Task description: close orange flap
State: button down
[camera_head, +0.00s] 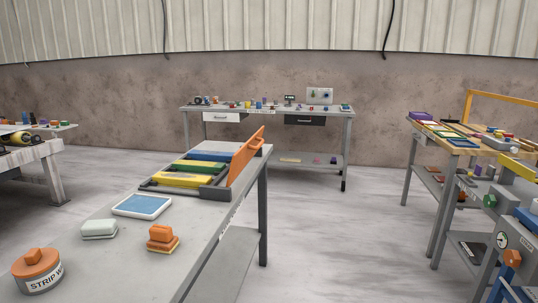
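The orange flap (246,156) stands raised and tilted at the right side of a dark-framed rack on the grey table. The rack (215,193) holds several coloured panels, among them a yellow one (182,179), a green one (199,166) and a blue one (212,156). The flap's lower edge is at the rack's right edge, close to the table's right side. My gripper is not in view.
On the near table (205,225) are a blue-and-white tablet-like tray (142,205), a pale block (99,229), an orange-and-yellow block (162,239) and an orange-lidded tin (38,269). Other cluttered benches stand behind (267,110) and right (433,128). Floor between them is clear.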

aim_at(241, 158)
jog(key=i+l+u, duration=0.15)
jog(key=i+l, duration=0.25)
jog(key=i+l+u, duration=0.1)
jog(key=i+l, duration=0.25)
jog(key=l, duration=0.25)
jog(key=i+j, duration=0.3)
jog(key=i, duration=0.15)
